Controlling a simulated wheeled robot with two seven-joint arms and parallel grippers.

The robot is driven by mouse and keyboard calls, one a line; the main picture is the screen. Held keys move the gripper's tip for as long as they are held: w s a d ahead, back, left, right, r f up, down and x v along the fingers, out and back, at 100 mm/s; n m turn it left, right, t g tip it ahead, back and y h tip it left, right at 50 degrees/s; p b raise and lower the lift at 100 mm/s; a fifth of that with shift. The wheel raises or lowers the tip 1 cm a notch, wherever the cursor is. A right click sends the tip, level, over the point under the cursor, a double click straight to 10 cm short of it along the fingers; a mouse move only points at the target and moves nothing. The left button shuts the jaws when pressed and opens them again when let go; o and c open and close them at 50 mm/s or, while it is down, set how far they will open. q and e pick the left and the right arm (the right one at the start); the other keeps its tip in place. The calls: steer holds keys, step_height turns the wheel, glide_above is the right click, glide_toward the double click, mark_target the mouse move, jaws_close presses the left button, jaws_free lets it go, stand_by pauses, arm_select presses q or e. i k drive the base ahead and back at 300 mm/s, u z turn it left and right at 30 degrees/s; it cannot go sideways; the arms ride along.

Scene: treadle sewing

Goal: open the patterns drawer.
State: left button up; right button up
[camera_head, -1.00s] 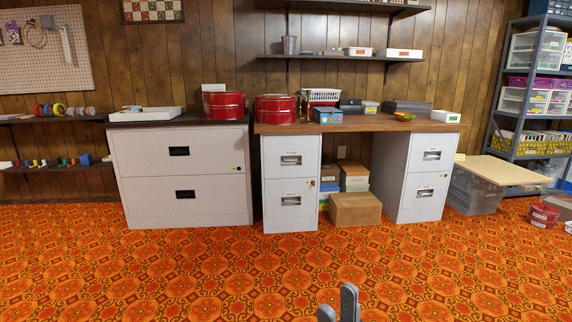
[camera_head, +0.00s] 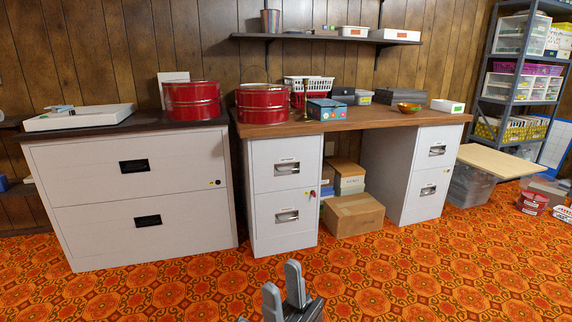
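Several closed drawers are in view, and their labels are too small to read, so I cannot tell which is the patterns drawer. The left desk pedestal has an upper drawer (camera_head: 265,181) and a lower drawer (camera_head: 267,226), each with a metal handle and label. A key with a red tag (camera_head: 312,194) is at its right edge. The right pedestal has an upper drawer (camera_head: 422,151) and a lower drawer (camera_head: 416,197). My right gripper (camera_head: 282,284) is open and empty, low in front of the left pedestal and apart from it. My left gripper is not in view.
A wide cabinet (camera_head: 130,190) with two closed drawers stands left of the desk (camera_head: 350,122). Red tins (camera_head: 264,105) stand on top. A cardboard box (camera_head: 353,214) sits between the pedestals. The patterned carpet in front is clear. A clear bin (camera_head: 470,188) stands at right.

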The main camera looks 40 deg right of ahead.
mark_target(275, 149)
steer(key=z, duration=0.55)
steer(key=i, duration=1)
steer(key=z, duration=1.45)
steer(key=i, duration=0.5)
steer(key=z, duration=0.5)
